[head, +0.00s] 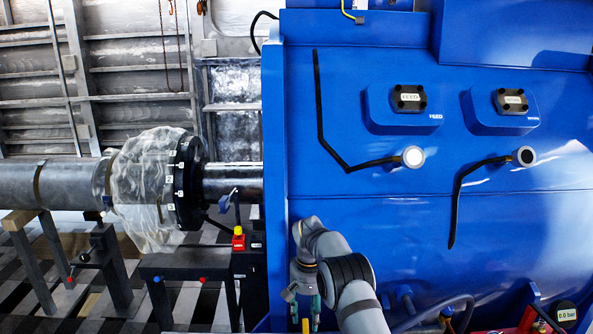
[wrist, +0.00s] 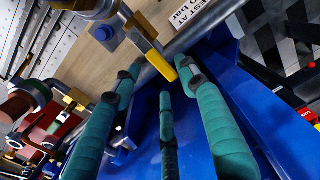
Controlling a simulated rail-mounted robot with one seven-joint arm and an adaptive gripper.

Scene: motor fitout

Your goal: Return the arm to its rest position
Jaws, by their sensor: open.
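My gripper (wrist: 158,78) has teal padded fingers, which spread apart in the wrist view with nothing between them. It is open and empty. In the head view my grey arm (head: 335,255) is bent at the lower middle, in front of the blue housing (head: 400,230). The gripper hangs below the bend there, with only bits of teal showing at the bottom edge. In the wrist view a yellow bar (wrist: 162,65) and a grey pipe lie beyond the fingertips; I cannot tell the gap to them.
Two labelled blocks (head: 408,98) and two black levers (head: 412,157) stand out from the housing. At left are a shaft with a plastic-wrapped flange (head: 150,190) and a dark stand with a red button (head: 238,240). A gauge (head: 565,312) is at lower right.

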